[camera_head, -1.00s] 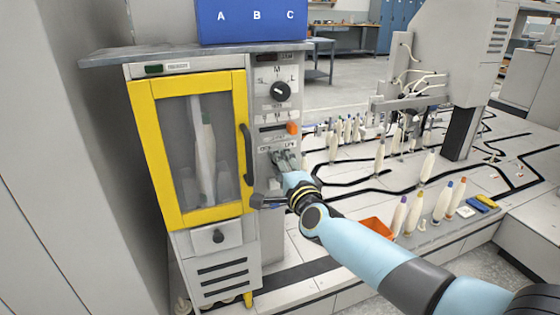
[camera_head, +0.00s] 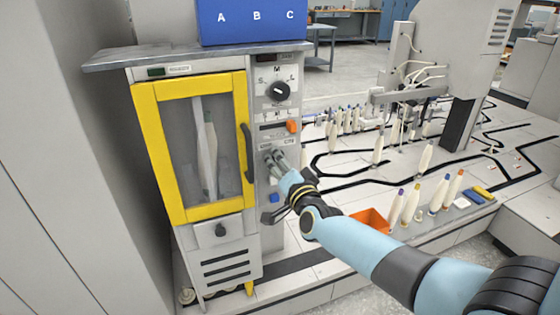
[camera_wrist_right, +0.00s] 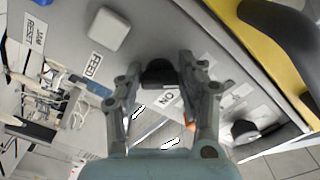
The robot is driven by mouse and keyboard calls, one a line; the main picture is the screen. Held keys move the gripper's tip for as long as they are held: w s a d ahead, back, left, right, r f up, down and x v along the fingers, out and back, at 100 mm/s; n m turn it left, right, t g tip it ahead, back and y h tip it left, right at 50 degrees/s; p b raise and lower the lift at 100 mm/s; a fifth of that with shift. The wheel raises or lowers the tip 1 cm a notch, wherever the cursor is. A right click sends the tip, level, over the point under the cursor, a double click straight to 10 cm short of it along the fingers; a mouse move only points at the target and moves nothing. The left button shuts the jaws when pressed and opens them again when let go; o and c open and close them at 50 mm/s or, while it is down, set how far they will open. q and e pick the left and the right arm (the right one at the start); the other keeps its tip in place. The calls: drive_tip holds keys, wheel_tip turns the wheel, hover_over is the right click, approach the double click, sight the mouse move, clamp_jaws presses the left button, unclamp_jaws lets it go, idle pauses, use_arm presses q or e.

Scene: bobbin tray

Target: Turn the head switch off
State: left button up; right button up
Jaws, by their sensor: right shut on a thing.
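The grey control panel (camera_head: 262,135) is on the right side of the yellow-framed cabinet. My right gripper (camera_head: 272,156) reaches its lower part, below the orange switch (camera_head: 292,127). In the right wrist view, the two fingers of my right gripper (camera_wrist_right: 160,75) are closed on a small dark switch knob (camera_wrist_right: 158,72), which appears to be the head switch. An ON label (camera_wrist_right: 168,98) shows next to it. The fingers cover the knob's sides, so its exact setting cannot be told. My left gripper is not in view.
A dark round selector (camera_head: 278,91) sits higher on the panel and a blue button (camera_head: 274,198) lower. A dark door handle (camera_head: 247,153) stands out close to my right gripper. An orange tray (camera_head: 370,219) and several bobbins stand on the right.

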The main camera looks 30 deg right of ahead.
drive_tip(key=shift+f, duration=0.15)
idle(0.3)
drive_tip(key=o, duration=1.2)
drive_tip(key=shift+c, duration=0.2)
drive_tip(key=v, duration=1.2)
drive_tip(key=shift+a, duration=0.1)
